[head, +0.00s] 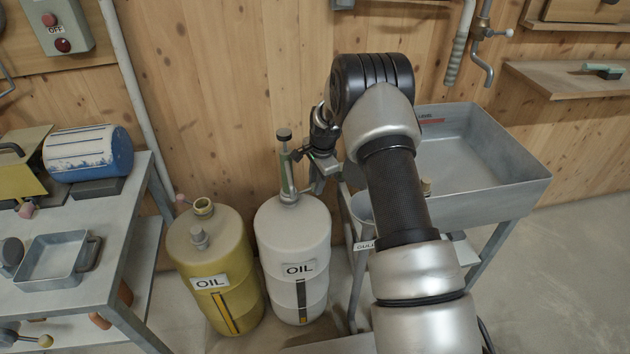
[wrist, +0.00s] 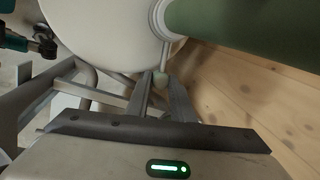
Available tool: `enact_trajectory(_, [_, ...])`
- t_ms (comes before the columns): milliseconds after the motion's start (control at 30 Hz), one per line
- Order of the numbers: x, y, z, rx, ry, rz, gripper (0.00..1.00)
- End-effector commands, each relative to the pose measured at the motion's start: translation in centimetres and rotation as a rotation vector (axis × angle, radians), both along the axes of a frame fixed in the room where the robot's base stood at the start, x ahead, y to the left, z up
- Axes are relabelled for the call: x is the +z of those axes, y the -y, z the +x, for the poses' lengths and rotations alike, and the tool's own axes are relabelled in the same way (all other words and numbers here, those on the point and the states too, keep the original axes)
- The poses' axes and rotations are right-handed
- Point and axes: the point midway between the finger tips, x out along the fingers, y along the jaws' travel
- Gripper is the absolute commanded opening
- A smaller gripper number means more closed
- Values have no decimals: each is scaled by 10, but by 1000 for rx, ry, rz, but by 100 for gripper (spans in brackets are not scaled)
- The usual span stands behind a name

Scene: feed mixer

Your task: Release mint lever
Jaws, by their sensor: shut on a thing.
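The mint lever (wrist: 160,78) shows in the wrist view as a small pale-green knob on a thin rod, beside a white collar and a large dark-green cylinder (wrist: 245,30). My gripper (wrist: 162,84) is shut on the knob, one finger on each side of it. In the head view my gripper (head: 301,155) is at the green upright pump (head: 287,172) on top of the white oil drum (head: 293,250). The lever itself is too small or hidden there to tell apart. The white drum also fills the top left of the wrist view (wrist: 100,30).
A yellow oil drum (head: 213,262) stands close left of the white one. A metal cart with a grey tray (head: 510,185) is right, partly behind my arm. A workbench (head: 110,215) is at left. The wooden wall (head: 235,90) is close behind the drums.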

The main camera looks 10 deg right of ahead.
Motion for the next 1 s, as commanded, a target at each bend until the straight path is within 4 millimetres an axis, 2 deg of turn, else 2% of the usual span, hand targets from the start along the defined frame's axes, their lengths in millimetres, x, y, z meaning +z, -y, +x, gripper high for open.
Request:
enact_trajectory(600, [3, -2, -47, -517, 0, -3, 0])
enact_trajectory(1000, [1, -9, -64, -738, 0, -1, 0])
